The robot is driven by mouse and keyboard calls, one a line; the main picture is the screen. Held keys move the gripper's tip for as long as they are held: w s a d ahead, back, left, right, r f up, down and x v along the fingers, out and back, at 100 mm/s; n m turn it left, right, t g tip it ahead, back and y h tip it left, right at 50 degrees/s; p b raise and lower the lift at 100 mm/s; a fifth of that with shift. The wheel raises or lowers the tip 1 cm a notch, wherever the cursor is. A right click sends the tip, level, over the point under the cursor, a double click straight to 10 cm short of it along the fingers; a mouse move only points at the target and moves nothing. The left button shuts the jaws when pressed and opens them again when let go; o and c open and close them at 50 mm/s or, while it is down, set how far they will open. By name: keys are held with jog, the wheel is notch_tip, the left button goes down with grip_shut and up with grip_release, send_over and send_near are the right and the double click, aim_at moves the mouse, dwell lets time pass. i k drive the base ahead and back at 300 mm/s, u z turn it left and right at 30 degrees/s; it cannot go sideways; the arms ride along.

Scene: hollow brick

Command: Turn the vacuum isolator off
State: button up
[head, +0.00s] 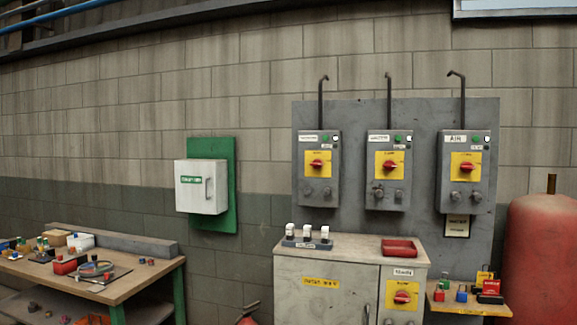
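Three grey isolator boxes hang on a grey wall panel (345,230), each with a red rotary handle on a yellow plate. The left box (318,180) and middle box (388,180) have labels too blurred to read surely. The right box (466,180) is labelled AIR. Their handles (316,163) look roughly horizontal. A fourth red handle on a yellow plate (404,295) is on the cabinet front, under a small blurred label (403,272). I cannot tell which isolator is the vacuum one. My gripper is not in view.
A cluttered workbench (150,275) is at left. A small shelf (465,306) with padlocks and a red tank (545,260) are at right. A white box (202,187) hangs on green board.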

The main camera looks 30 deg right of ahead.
aim_at(316, 163)
jog(key=z, duration=0.45)
jog(key=k, duration=0.2)
jog(key=u, duration=2.25)
jog(key=k, duration=0.5)
jog(key=z, duration=0.65)
jog(key=k, duration=0.85)
jog(key=z, duration=0.8)
jog(key=i, duration=1.6)
